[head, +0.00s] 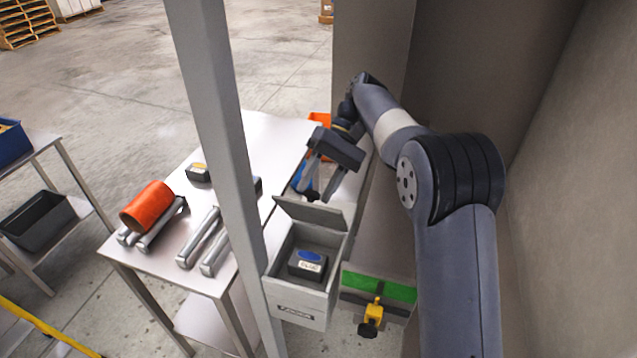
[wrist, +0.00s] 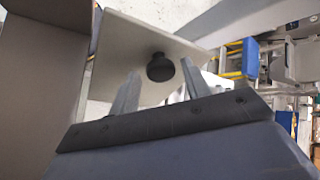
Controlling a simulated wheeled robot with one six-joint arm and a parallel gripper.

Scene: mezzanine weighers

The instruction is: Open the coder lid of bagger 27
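A grey box (head: 302,301) sits beside the post, with a plate on its front too small to read. Its lid (head: 311,214) is tilted up, so the inside shows. A dark block (head: 308,266) with a blue patch and a white label is in the box. My gripper (head: 320,188) is above and behind the lid, fingers pointing down, apart and empty. In the wrist view a pale panel (wrist: 120,65), which looks like the lid, carries a black knob (wrist: 160,67). The knob shows between my open fingertips (wrist: 160,85); I cannot tell if they touch it. No number 27 is readable.
A grey post (head: 215,120) stands left of the box. Behind it a steel table (head: 255,135) holds an orange roll (head: 147,206) and metal rollers. A green strip (head: 380,285) with a yellow clamp (head: 374,309) is right of the box. A wall (head: 560,200) closes the right side.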

